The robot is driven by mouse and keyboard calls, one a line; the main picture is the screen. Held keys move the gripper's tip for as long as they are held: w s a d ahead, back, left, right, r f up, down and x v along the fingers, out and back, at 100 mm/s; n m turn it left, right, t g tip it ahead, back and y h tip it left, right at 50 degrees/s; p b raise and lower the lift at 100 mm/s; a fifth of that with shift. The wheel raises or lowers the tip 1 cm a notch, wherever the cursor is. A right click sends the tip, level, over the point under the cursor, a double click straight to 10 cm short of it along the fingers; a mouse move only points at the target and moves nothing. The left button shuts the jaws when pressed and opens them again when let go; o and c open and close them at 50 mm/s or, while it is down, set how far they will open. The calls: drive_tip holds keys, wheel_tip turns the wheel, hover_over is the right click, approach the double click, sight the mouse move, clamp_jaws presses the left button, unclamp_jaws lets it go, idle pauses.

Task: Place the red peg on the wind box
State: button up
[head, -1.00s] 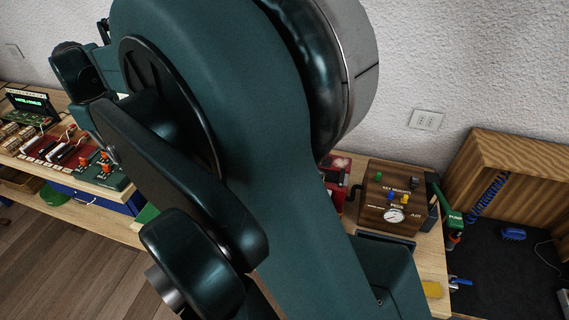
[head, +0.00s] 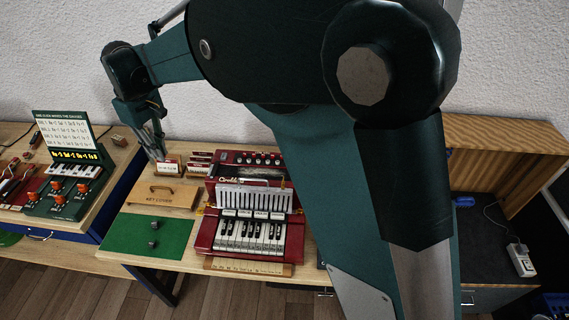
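My gripper (head: 153,146) points down at the upper left of the head view, near a small labelled holder (head: 168,166) behind the wooden lid marked as a key cover (head: 163,192). Its fingers are small and dark, and I cannot tell how far apart they are or whether they hold anything. I cannot make out a red peg. No wind box shows now; my arm hides the bench right of the red keyboard instrument.
A red keyboard instrument (head: 214,232) stands mid-bench. A green mat (head: 130,236) with two small grey pieces lies left of it. A green panel with orange knobs (head: 50,207) is at far left. A dark surface with a wooden surround (head: 500,133) is at right.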

drive_tip(key=w+d+m+p, duration=0.2)
drive_tip(key=w+d+m, duration=0.25)
drive_tip(key=d, duration=1.05)
drive_tip(key=w+d+m+p, duration=0.25)
drive_tip(key=w+d, duration=0.25)
drive_tip(key=d, duration=1.1)
drive_tip(key=s+d+m+p, duration=0.2)
drive_tip(key=d+m, duration=0.1)
drive_tip(key=d, duration=1)
drive_tip(key=s+d+m+p, duration=0.2)
drive_tip(key=d+m, duration=0.2)
drive_tip(key=d, duration=0.9)
drive_tip(key=shift+w+f, duration=0.15)
drive_tip(key=shift+f, duration=2.5)
drive_tip(key=shift+f, duration=0.15)
drive_tip(key=shift+f, duration=2.8)
